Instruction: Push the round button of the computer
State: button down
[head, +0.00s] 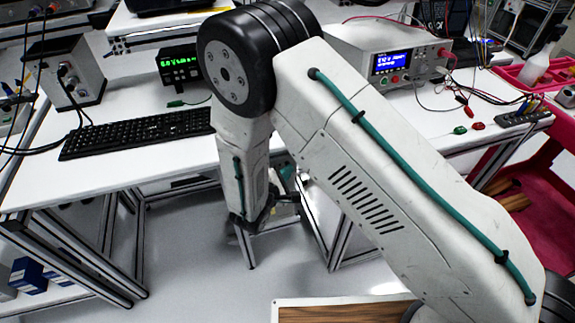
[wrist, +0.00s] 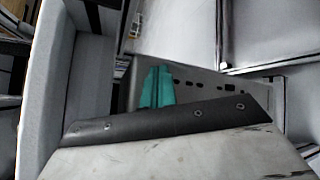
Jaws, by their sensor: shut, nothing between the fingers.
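My gripper shows in the wrist view as two teal fingers (wrist: 157,88), shut together with nothing between them. Beyond them is a grey metal panel (wrist: 208,86) with a row of dark holes and small port-like openings. It may be the computer, but I cannot tell for sure. No round button can be made out. I cannot tell whether the fingertips touch the panel. In the head view my arm reaches down past the table's front edge, and the gripper (head: 287,176) is small and partly hidden there. No computer is clearly visible in that view.
The white table (head: 150,165) bears a black keyboard (head: 138,132), a meter with green digits (head: 179,64) and a power supply with a blue screen (head: 392,62). Its metal legs (head: 140,245) stand near my arm. A pink cart (head: 535,165) is at right. Floor shows at lower left.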

dwell(0.7)
jog(key=shift+s+d, duration=0.15)
jog(key=shift+s, duration=0.3)
jog(key=s+d, duration=0.1)
jog(key=s, duration=0.4)
jog(key=shift+s+d, duration=0.3)
jog(key=shift+s, duration=0.1)
